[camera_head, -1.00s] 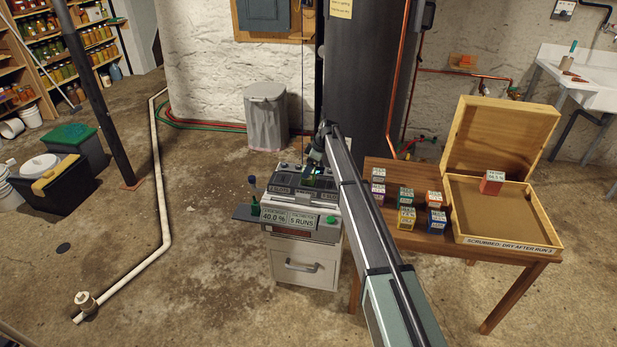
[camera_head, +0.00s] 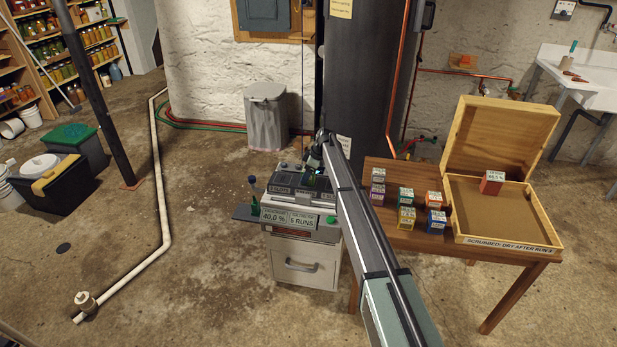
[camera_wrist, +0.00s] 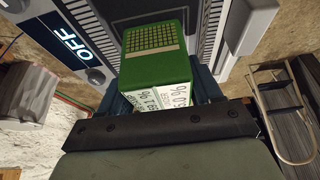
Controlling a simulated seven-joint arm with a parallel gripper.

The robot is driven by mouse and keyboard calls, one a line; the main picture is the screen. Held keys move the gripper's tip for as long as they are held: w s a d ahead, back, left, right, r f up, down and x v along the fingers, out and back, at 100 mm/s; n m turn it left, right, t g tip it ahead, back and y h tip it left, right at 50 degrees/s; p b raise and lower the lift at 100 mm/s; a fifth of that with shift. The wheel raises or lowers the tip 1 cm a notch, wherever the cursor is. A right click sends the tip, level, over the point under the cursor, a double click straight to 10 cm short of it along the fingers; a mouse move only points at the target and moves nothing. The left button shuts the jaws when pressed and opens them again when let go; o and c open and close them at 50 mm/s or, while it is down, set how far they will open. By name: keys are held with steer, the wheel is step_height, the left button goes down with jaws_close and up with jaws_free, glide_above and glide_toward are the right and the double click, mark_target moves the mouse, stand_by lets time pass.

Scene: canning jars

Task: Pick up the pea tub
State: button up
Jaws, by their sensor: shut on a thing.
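A green tub (camera_wrist: 157,60) with a dotted grid on its face and white percentage labels fills the middle of the wrist view. My gripper (camera_wrist: 165,90) is shut on it, with a dark finger on each side. In the head view my gripper (camera_head: 312,170) is small and sits over the labelled machine (camera_head: 292,212) on the white cabinet. The tub is hard to make out there, partly hidden by my gripper. I cannot read the word pea on any label.
A wooden table (camera_head: 500,262) at right bears several small coloured boxes and an open wooden box (camera_head: 545,232) with a red block (camera_head: 491,184). A grey bin (camera_head: 266,118) stands behind the machine. A dark display reading OFF (camera_wrist: 68,38) is beside the tub.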

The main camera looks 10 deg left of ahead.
steer(key=shift+c, duration=1.1)
steer(key=shift+r, duration=0.1)
